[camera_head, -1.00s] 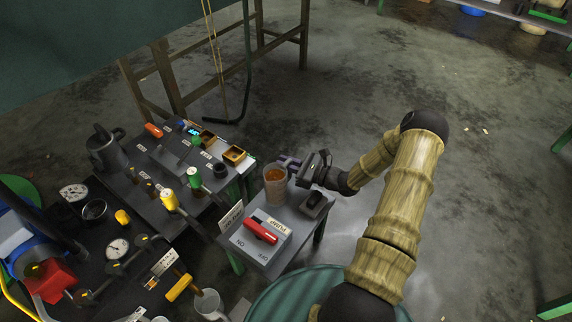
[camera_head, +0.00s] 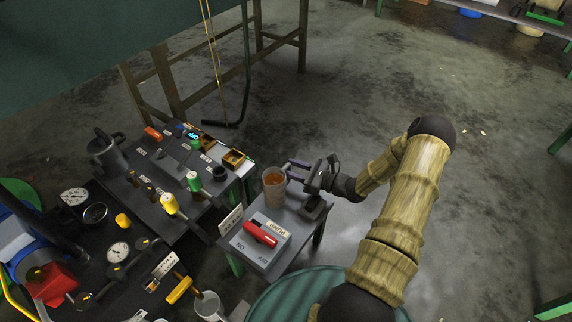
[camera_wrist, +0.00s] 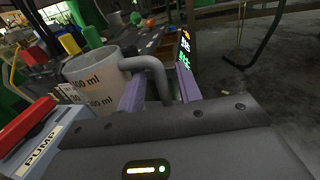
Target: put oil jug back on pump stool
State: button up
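The oil jug (camera_head: 274,190) is a clear beaker with amber oil, standing upright at the back edge of the grey pump stool (camera_head: 262,213). In the wrist view the jug (camera_wrist: 92,78) shows ml marks and a grey handle (camera_wrist: 155,72). My gripper (camera_head: 292,170) is to the right of the jug at handle height. Its two purple fingers (camera_wrist: 160,92) are apart, with the handle between them and a visible gap on the right finger's side. Whether the left finger touches the handle is unclear.
A red PUMP switch (camera_head: 260,234) sits on the stool's front, also seen in the wrist view (camera_wrist: 28,125). A dark block (camera_head: 313,207) is below my gripper. A crowded bench (camera_head: 150,195) stands left. A pale mug (camera_head: 208,304) is below. Open floor lies right.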

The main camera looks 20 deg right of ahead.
jog(key=p+v, duration=0.2)
jog(key=v, duration=0.7)
jog(key=shift+r, duration=0.1)
jog(key=s+a+r+n+g+h, duration=0.3)
jog(key=s+a+r+n+g, duration=0.45)
jog(key=a+n+g, duration=0.45)
jog(key=s+a+r+n+t+h, duration=0.2)
jog(key=s+r+n+h, duration=0.4)
jog(key=r+n+h, duration=0.4)
notch_tip(320, 180, up, 3)
jog(key=n, duration=0.4)
jog(key=shift+n, duration=0.3)
jog(key=shift+s+p, duration=0.15)
jog(key=shift+p, duration=0.15)
